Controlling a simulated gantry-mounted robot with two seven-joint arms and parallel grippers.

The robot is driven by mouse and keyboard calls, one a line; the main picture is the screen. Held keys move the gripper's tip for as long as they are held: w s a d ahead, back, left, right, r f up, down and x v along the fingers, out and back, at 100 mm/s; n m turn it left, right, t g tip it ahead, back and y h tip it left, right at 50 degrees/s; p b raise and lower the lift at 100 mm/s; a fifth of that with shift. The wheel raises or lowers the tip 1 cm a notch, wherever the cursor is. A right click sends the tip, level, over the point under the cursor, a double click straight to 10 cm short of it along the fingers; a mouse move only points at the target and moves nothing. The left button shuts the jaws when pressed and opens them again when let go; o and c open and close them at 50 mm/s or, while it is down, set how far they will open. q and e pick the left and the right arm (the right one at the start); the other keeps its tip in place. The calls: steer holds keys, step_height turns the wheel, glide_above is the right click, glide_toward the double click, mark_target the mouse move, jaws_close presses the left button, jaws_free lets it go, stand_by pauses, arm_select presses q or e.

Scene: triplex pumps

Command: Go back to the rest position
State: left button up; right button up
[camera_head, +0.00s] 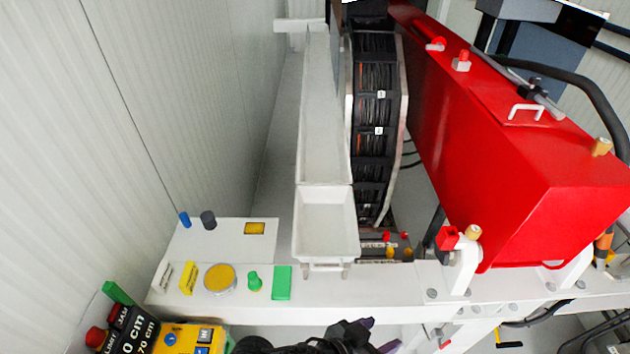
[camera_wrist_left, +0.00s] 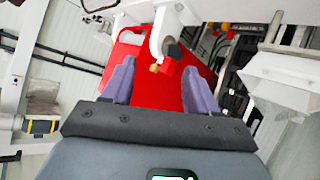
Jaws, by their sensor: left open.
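My left gripper (camera_head: 382,335) is at the bottom centre of the head view, below the white beam, with only its purple fingers and dark body showing. In the left wrist view its two purple fingers (camera_wrist_left: 159,82) stand wide apart with nothing between them. Beyond them is the red machine (camera_wrist_left: 142,62), with a white bracket and a small yellow-tipped red fitting in front of it. The red machine (camera_head: 490,140) fills the right of the head view, apart from the gripper. My right gripper is not in view.
A white panel (camera_head: 215,245) with coloured buttons and knobs lies at left. A yellow control box (camera_head: 185,338) is at bottom left. A white trough (camera_head: 325,222) stands mid-view beside a black cable chain (camera_head: 375,120). A corrugated wall borders the left.

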arm_select(q)
steer(key=a+f+n+t+y+p, duration=0.1)
steer(key=a+n+t+y+p, duration=0.3)
steer(key=a, duration=1.3)
steer(key=s+a+f+n+g+y, duration=0.1)
steer(key=s+a+f+g+y, duration=0.2)
steer(key=s+a, duration=0.3)
steer(key=s+a+f+n+g+y, duration=0.1)
steer(key=s+a+f+g+y, duration=0.1)
steer(key=s+a, duration=0.4)
steer(key=a+f+g, duration=0.1)
steer(key=a, duration=0.3)
steer(key=shift+s+a+n+y, duration=0.15)
steer(key=shift+s+n+y, duration=0.15)
steer(key=shift+y, duration=0.1)
